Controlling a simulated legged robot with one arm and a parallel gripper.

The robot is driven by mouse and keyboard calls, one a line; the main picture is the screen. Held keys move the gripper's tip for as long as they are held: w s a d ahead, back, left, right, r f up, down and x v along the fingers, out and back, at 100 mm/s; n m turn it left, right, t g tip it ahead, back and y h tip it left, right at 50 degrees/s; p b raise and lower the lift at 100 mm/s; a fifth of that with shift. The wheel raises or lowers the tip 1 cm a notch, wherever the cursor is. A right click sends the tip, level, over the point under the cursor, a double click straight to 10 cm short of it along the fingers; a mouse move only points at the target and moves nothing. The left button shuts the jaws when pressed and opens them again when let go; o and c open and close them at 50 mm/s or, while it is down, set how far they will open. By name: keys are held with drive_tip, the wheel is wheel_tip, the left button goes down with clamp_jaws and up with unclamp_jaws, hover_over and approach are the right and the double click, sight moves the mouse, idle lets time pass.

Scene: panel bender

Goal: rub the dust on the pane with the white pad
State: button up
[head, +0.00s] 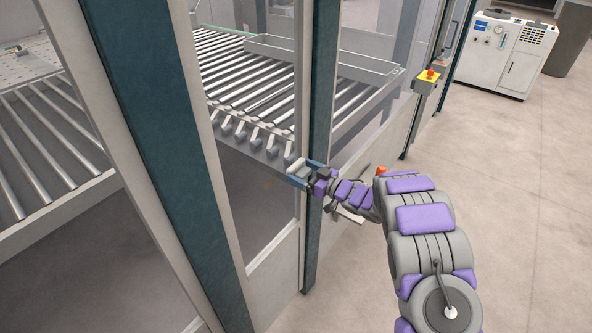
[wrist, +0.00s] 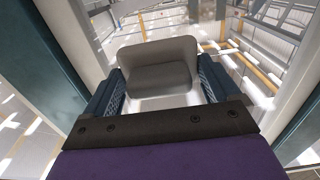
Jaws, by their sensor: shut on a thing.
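My gripper (head: 305,175) reaches toward the clear pane (head: 245,225) between two dark teal posts, close to the right post. It is shut on the white pad (head: 296,166), a small pale block at the fingertips. In the wrist view the pad (wrist: 158,50) sits between the two blue fingers of my gripper (wrist: 160,78), its pale far side facing the glass. I cannot tell whether the pad touches the pane. A faint brownish patch, perhaps the dust (head: 269,183), shows on the pane just left of the gripper. The pad hides whatever is right behind it.
The right teal post (head: 320,110) stands right beside my gripper, and the left teal post (head: 165,150) is nearer. A roller conveyor (head: 245,72) lies behind the glass. A yellow box with a red button (head: 429,80) is farther along.

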sight(306, 178)
drive_tip(key=shift+s+d, duration=0.35)
drive_tip(key=shift+d, duration=0.15)
drive_tip(key=shift+v, duration=1.5)
drive_tip(key=shift+a, duration=0.1)
drive_tip(key=shift+s+a+f+m+b, duration=0.25)
drive_tip(key=shift+f+m+b, duration=0.2)
drive_tip(key=shift+b, duration=0.4)
drive_tip(key=s+a+f+m+b, duration=0.2)
drive_tip(key=s+a+m+b, duration=0.55)
drive_tip(key=b, duration=0.35)
drive_tip(key=shift+m, duration=0.3)
drive_tip(key=shift+w+d+b+x, duration=0.15)
drive_tip(key=shift+b+x, duration=0.15)
drive_tip(key=shift+x, duration=0.65)
drive_tip(key=shift+w+d+b+x, duration=0.15)
drive_tip(key=shift+b+x, duration=0.15)
drive_tip(key=shift+x, duration=0.65)
drive_tip(key=shift+w+b+x, duration=0.1)
drive_tip(key=shift+b+x, duration=0.2)
drive_tip(key=shift+x, duration=0.65)
